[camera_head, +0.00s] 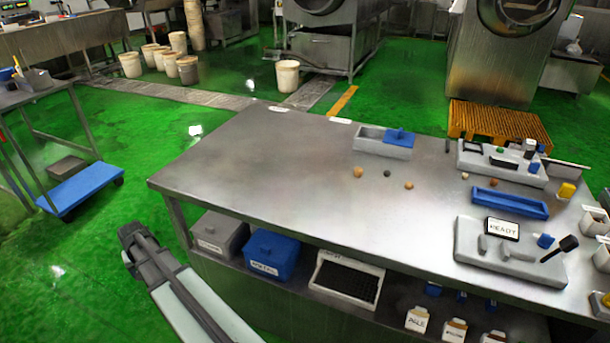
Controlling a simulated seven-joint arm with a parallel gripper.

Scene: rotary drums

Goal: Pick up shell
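Several small round pieces lie on the steel table (270,170). A tan one (358,172), a dark one (387,174) and a brownish one (409,185) lie in front of a grey tray (368,142) with a blue piece (400,137) at its right end. Another small tan piece (465,176) lies farther right. They are too small for me to tell which is the shell. My gripper (126,250) is dark and hangs left of the table's front edge, well apart from these pieces. I see nothing held, but its fingers are too unclear to tell open from shut.
On the right stand a blue tray (509,203), a grey board with a "READY" sign (502,229) and a grey rack with small bottles (528,148). Bins, including a blue one (272,256), sit on the shelf below. The table's left half is clear.

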